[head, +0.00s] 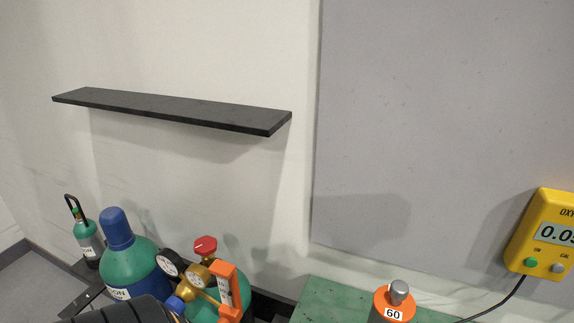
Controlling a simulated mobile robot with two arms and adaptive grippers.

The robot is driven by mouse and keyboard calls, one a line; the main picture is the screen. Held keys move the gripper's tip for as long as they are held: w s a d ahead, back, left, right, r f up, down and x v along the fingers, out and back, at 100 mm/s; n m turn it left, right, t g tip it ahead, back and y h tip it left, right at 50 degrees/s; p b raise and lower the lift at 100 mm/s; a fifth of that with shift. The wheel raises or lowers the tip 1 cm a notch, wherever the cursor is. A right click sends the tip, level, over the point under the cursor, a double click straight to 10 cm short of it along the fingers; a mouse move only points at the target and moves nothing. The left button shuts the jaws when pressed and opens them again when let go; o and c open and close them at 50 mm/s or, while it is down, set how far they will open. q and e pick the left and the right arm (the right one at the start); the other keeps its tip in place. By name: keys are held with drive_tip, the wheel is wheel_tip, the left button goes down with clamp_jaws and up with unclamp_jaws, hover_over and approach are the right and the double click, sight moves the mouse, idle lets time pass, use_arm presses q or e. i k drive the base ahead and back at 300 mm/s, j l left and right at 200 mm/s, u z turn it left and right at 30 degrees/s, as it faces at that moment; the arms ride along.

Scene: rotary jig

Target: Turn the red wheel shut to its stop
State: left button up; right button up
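The red wheel (205,246) is small, with a pale mark on its top. It sits above the brass regulator (199,274) on a green gas cylinder (236,280) at the lower middle of the head view. Two round gauges are beside the brass body, one dark-faced (170,262). An orange bracket-like part (228,290) stands just right of the regulator and hides part of the cylinder. Neither of my grippers can be made out in this view.
A green and blue cylinder (127,264) with a blue cap stands left, a smaller one (88,238) behind it. A black shelf (170,109) juts from the wall above. Right are a green bench (330,300), an orange cylinder marked 60 (393,305) and a yellow meter (541,235).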

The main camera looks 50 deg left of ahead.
sight(206, 245)
drive_tip(key=u, duration=2.1)
